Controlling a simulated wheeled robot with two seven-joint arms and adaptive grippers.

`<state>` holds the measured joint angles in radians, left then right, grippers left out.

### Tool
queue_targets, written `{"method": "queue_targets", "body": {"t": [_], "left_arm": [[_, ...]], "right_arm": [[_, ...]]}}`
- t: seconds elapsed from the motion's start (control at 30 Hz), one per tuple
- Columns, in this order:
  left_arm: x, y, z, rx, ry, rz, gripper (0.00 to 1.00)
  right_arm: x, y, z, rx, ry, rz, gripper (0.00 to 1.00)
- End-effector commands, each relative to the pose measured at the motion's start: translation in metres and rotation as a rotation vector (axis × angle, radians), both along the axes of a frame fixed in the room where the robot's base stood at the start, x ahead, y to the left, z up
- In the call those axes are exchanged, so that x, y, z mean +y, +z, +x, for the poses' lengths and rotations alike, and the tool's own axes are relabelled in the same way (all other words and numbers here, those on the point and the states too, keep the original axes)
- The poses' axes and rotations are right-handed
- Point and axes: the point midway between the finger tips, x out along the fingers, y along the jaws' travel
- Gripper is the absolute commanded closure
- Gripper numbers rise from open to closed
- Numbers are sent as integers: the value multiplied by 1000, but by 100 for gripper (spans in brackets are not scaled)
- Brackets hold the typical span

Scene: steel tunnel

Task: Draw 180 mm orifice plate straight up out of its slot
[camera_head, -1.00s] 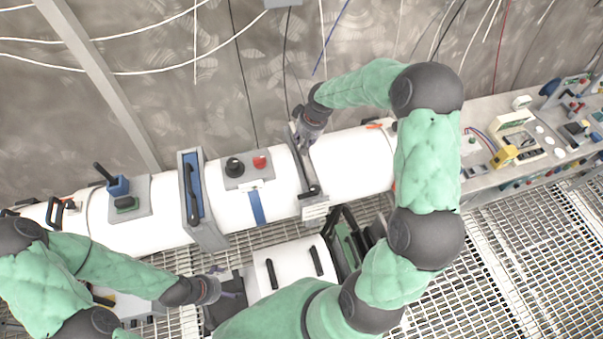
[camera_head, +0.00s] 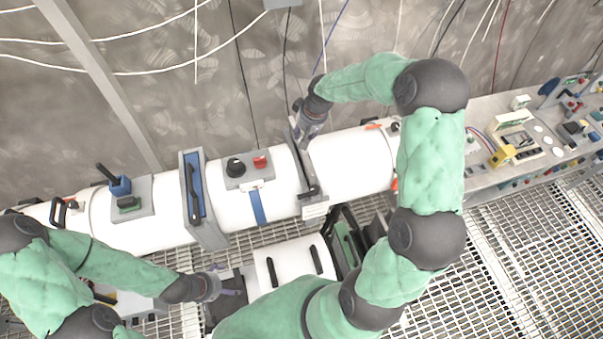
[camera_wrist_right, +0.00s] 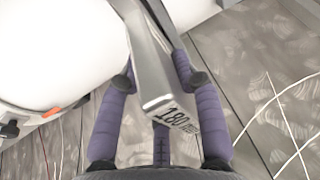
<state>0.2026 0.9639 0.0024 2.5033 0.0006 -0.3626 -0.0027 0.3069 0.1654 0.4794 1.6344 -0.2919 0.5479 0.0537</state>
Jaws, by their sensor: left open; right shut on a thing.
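The 180 mm orifice plate is a grey flat bar with "180" printed on its end (camera_wrist_right: 168,105) in the right wrist view. My right gripper (camera_wrist_right: 157,72) is shut on it, with purple fingers on both sides. In the head view my right gripper (camera_head: 303,133) is at the wall-side end of the plate (camera_head: 301,160), which stands across the white pipe (camera_head: 348,165). The plate's lower part and the inside of its slot are hidden, so I cannot tell how deep it sits. My left gripper (camera_head: 233,293) is open and empty, low and apart from the plate.
A blue and grey flange with a black handle (camera_head: 192,195) stands left on the pipe. A box with a black knob and red button (camera_head: 247,168) sits between it and the plate. A bench with instruments (camera_head: 515,140) is at right. Cables hang along the wall.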

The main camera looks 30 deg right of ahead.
Motion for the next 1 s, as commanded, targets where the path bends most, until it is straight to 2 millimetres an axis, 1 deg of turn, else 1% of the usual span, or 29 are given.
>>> {"method": "queue_targets", "body": {"t": [0.03,0.8,1.0], "left_arm": [[0,3,0,0,0,0,0],[0,24,0,0,0,0,0],[0,28,0,0,0,0,0]], "right_arm": [[0,7,2,-7,2,-1,100],[0,50,2,-8,1,-1,100],[0,58,2,-6,1,-1,100]]}}
